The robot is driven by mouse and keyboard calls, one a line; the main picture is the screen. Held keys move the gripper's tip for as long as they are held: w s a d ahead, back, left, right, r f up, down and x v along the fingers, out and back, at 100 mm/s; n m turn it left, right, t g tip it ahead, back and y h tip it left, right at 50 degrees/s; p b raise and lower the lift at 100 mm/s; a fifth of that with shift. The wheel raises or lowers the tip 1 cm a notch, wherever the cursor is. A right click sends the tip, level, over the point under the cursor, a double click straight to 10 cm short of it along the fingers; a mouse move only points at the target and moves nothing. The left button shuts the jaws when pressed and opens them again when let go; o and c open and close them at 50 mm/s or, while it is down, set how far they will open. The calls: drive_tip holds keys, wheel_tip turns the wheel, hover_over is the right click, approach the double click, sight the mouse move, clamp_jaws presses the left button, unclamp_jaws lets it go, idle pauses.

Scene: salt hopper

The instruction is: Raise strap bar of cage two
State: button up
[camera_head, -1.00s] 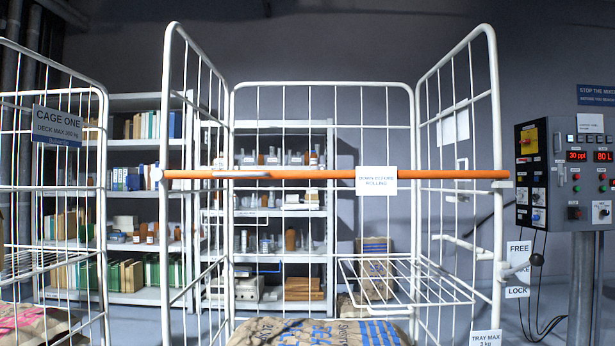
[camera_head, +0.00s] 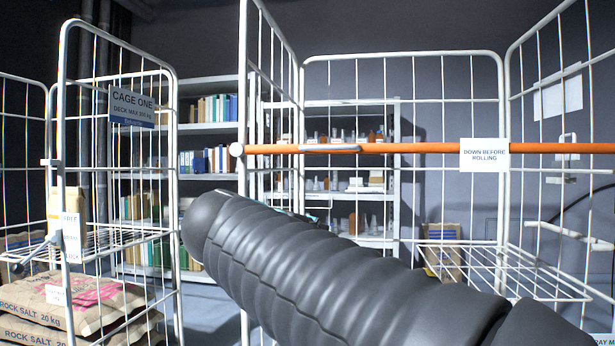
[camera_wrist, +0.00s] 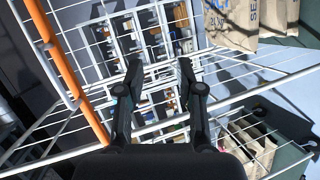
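The orange strap bar (camera_head: 420,148) lies level across the front of the near white cage (camera_head: 402,54), with a grey grip sleeve (camera_head: 330,149) on its left part. A "DOWN BEFORE ROLLING" sign (camera_head: 484,155) hangs on it. Its left end meets a round white knob (camera_head: 237,150) on the cage post. In the wrist view the bar (camera_wrist: 62,65) runs steeply down the left side, apart from my fingers. My gripper (camera_wrist: 159,68) is open and empty, with cage wires beyond it. In the head view my arm hides the gripper.
Cage one (camera_head: 172,110), with its sign and salt sacks (camera_head: 85,300), stands at the left. Shelves (camera_head: 205,178) stand behind. A wire tray (camera_head: 510,270) folds out inside the near cage at right. My arm covers the lower middle.

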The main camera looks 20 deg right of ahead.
sight(325, 148)
drive_tip(key=w+a+r+t+h, duration=0.1)
drive_tip(key=a+r+h, duration=0.15)
drive_tip(key=r, duration=0.45)
drive_tip(key=w+a+r+h, duration=0.1)
drive_tip(key=w+r+h, duration=0.15)
drive_tip(key=r, duration=0.45)
drive_tip(key=p+x, duration=0.1)
drive_tip(key=x, duration=1.2)
drive_tip(key=shift+d+r, duration=0.15)
drive_tip(key=shift+d, duration=0.05)
clamp_jaws()
